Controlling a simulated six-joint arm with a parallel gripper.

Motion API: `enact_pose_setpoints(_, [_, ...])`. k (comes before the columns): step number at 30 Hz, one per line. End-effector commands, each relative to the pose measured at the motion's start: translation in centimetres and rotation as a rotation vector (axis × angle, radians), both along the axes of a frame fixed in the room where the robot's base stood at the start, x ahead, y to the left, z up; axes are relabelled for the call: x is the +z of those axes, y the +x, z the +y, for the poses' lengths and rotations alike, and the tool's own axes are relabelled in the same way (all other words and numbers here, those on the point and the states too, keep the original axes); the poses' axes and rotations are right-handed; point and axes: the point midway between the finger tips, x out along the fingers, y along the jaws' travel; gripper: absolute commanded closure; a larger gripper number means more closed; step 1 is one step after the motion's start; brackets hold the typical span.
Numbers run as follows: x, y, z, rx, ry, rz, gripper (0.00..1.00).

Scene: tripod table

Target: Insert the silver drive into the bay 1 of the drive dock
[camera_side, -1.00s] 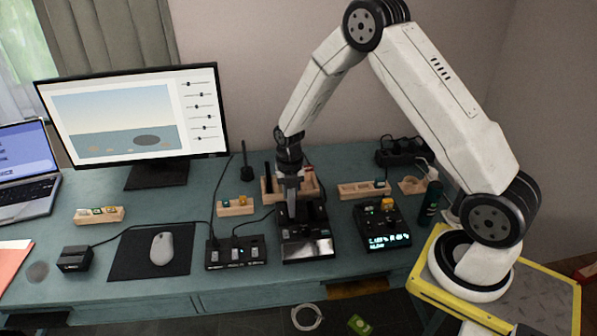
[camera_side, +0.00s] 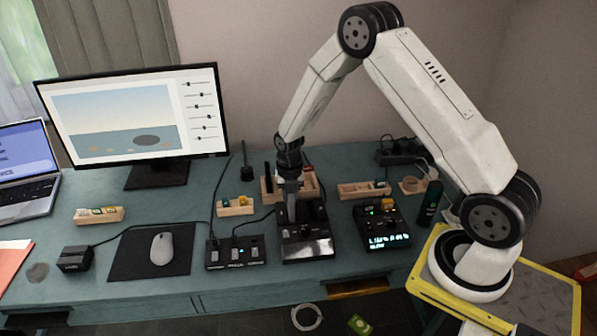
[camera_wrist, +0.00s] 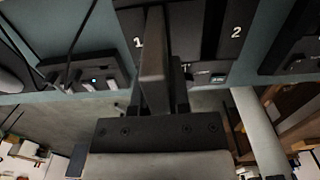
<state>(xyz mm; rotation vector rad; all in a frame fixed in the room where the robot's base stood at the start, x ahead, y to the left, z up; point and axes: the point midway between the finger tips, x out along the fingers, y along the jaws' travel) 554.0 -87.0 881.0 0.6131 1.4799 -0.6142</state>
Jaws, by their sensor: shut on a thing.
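The black drive dock (camera_side: 308,248) stands near the table's front edge in the side view. In the wrist view its dark top (camera_wrist: 187,30) carries the labels 1 and 2. My gripper (camera_side: 290,190) points down over the left part of the dock. In the wrist view my gripper (camera_wrist: 157,92) is shut on the silver drive (camera_wrist: 153,60), a narrow grey slab held on edge. The drive lies just right of the label 1. Its far end is at the dock, and how deep it sits in bay 1 cannot be told.
A black switch box (camera_side: 235,252) stands left of the dock, and a console with a lit display (camera_side: 390,241) stands right. A wooden holder (camera_side: 308,184) is close behind my gripper. The mouse mat (camera_side: 128,262) lies farther left.

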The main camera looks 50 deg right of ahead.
Motion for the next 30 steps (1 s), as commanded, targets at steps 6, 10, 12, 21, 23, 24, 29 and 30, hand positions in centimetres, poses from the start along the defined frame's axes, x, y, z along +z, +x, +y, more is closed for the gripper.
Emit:
enact_pose_setpoints(6, [-0.4,0.0,0.0,0.000,0.000,0.000,1.00])
enact_pose_setpoints(10, [-0.6,0.0,0.0,0.000,0.000,0.000,1.00])
enact_pose_setpoints(12, [-0.8,0.0,0.0,0.000,0.000,0.000,1.00])
enact_pose_setpoints(21, [-1.3,0.0,0.0,0.000,0.000,0.000,1.00])
enact_pose_setpoints(23, [-1.4,0.0,0.0,0.000,0.000,0.000,1.00])
enact_pose_setpoints(24, [-1.5,0.0,0.0,0.000,0.000,0.000,1.00])
enact_pose_setpoints(29, [-1.8,0.0,0.0,0.000,0.001,0.001,1.00])
enact_pose_setpoints(30, [-1.8,0.0,0.0,0.000,0.001,0.001,1.00])
